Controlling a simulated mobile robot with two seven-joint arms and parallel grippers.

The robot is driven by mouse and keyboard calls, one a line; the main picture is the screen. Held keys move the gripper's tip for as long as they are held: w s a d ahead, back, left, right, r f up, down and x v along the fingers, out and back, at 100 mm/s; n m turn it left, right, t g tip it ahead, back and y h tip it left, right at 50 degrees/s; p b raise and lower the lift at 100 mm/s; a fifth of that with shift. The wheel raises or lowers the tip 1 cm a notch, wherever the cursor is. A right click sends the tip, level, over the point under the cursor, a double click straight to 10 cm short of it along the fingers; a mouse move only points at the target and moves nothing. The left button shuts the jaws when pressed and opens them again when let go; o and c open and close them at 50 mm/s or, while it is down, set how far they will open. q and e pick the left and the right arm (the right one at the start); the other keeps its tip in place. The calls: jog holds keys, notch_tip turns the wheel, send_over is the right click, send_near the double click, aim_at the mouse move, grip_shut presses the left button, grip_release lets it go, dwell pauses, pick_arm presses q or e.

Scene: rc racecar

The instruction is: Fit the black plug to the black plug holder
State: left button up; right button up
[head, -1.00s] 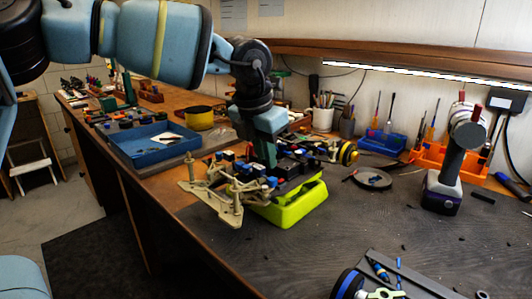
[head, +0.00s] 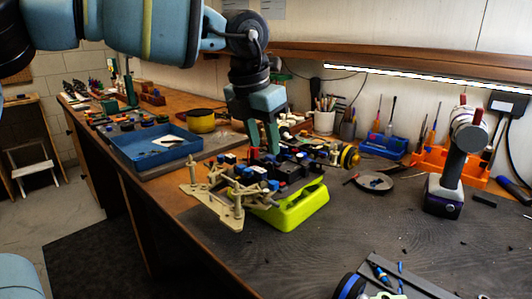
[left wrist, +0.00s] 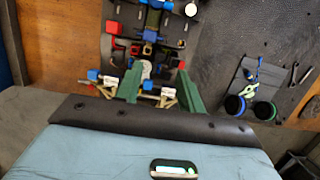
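The racecar chassis (head: 292,172) rests on a yellow-green stand (head: 292,213) on the bench and carries several black, blue, red and white parts. My left gripper (head: 264,145) is just above the chassis, pointing down, with its two green fingers apart. In the left wrist view my left gripper (left wrist: 158,84) is open, with nothing visibly held between the fingers; the chassis (left wrist: 150,48) lies beyond them. I cannot tell which small dark parts are the black plug and its holder. My right gripper is not in view.
A blue tray (head: 152,154) and a yellow round container (head: 201,119) are at the left. A drill (head: 455,165) stands at the right, near orange bins (head: 430,160). A grey tray (head: 400,275) and wheel are at the front. The dark mat between has free room.

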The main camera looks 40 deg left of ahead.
pick_arm(q)
jog(key=v, duration=0.3)
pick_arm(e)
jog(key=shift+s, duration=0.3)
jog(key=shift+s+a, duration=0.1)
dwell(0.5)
